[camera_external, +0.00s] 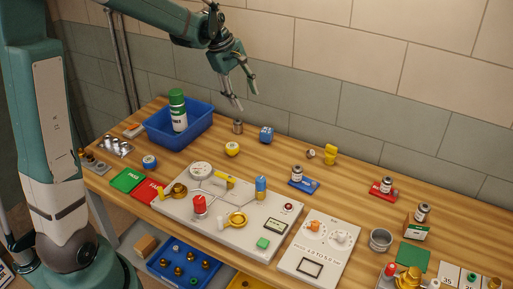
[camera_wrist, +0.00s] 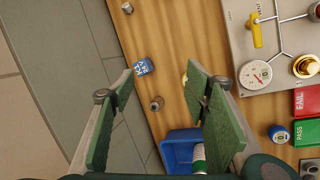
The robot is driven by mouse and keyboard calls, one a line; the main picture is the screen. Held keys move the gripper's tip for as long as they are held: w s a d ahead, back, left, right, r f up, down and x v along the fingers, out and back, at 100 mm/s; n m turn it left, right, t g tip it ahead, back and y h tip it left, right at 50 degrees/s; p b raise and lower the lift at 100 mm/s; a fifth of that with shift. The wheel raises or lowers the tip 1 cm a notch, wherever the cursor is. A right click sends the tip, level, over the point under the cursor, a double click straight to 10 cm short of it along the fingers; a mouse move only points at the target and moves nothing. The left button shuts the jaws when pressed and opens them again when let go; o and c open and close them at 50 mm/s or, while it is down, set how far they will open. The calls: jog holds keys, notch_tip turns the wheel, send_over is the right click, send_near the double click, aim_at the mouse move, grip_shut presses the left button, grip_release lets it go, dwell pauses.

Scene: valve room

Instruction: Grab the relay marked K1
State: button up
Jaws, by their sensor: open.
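My gripper (camera_external: 246,98) is open and empty, high above the back of the wooden table. In the wrist view my gripper (camera_wrist: 160,84) shows its two green finger pads wide apart. A small blue block with white markings (camera_external: 266,135) stands on the table below and right of it. The block also shows in the wrist view (camera_wrist: 143,67), just beyond the left finger's tip. Its markings are too small to read surely, so I cannot tell whether it is relay K1. I see no readable K1 mark elsewhere.
A blue bin (camera_external: 158,139) holds a green-capped bottle (camera_external: 179,112). A grey metal cylinder (camera_external: 238,127) and a yellow round item (camera_external: 232,149) are near the blue block. A pale valve panel (camera_external: 180,218) lies in front. The tiled wall (camera_external: 390,125) rises close behind the table.

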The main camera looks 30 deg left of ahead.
jog(key=w+f+n+g, duration=0.1)
jog(key=w+f+n, duration=0.2)
jog(key=w+f, duration=0.55)
jog(key=n+h+b, duration=0.1)
jog(key=n+h, duration=0.1)
jog(key=n, duration=0.1)
send_over(265, 130)
jog(key=a, duration=0.2)
jog(key=shift+g, duration=0.4)
notch_tip(265, 130, down, 9)
jog(key=shift+a+r, duration=0.1)
jog(key=shift+a, duration=0.05)
jog(key=shift+x, duration=1.35)
jog(key=shift+x, duration=2.6)
jog(key=shift+a, duration=0.15)
jog(key=shift+c, duration=0.6)
